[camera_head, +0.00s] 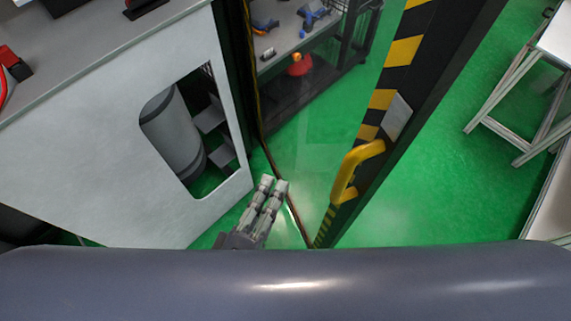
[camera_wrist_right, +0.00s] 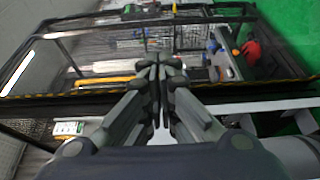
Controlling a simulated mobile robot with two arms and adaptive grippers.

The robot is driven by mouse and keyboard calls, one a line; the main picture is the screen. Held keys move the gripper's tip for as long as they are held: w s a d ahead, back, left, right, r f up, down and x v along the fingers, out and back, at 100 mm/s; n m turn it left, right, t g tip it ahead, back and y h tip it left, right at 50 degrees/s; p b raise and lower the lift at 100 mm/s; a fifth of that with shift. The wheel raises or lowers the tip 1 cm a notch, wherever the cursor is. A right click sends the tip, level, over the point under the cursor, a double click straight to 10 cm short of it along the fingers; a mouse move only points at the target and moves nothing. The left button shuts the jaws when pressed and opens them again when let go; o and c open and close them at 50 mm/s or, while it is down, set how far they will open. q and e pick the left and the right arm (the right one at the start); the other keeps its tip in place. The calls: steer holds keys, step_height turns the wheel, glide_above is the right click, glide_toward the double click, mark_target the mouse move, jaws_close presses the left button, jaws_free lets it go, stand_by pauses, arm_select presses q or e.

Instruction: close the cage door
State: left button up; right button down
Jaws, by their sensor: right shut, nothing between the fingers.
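The cage door's dark edge post (camera_head: 428,88) carries yellow and black stripes and slants through the right half of the head view. A yellow handle (camera_head: 346,177) is fixed to it. What looks like a clear panel spans between this post and a thin dark upright at its left. My right gripper (camera_head: 274,183) is shut and empty, left of the handle and apart from it. In the right wrist view, the gripper's closed fingertips (camera_wrist_right: 160,62) point at a dark frame with clear or mesh panels. My left gripper is not in view.
A white cabinet (camera_head: 85,165) with a cut-out showing a grey cylinder (camera_head: 172,130) stands at left. A bench with blue tools (camera_head: 312,18) and a red-orange object (camera_head: 299,66) are behind the panel. Green floor (camera_head: 475,185) is open right of the post, before a white table frame (camera_head: 505,85).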

glide_toward(318, 124)
steer(key=w+a, duration=0.2)
steer(key=w, duration=0.1)
steer(key=d, duration=0.1)
steer(key=w+d+p, duration=0.1)
steer(key=d, duration=0.1)
steer(key=shift+d, duration=0.35)
steer(key=shift+f, duration=0.1)
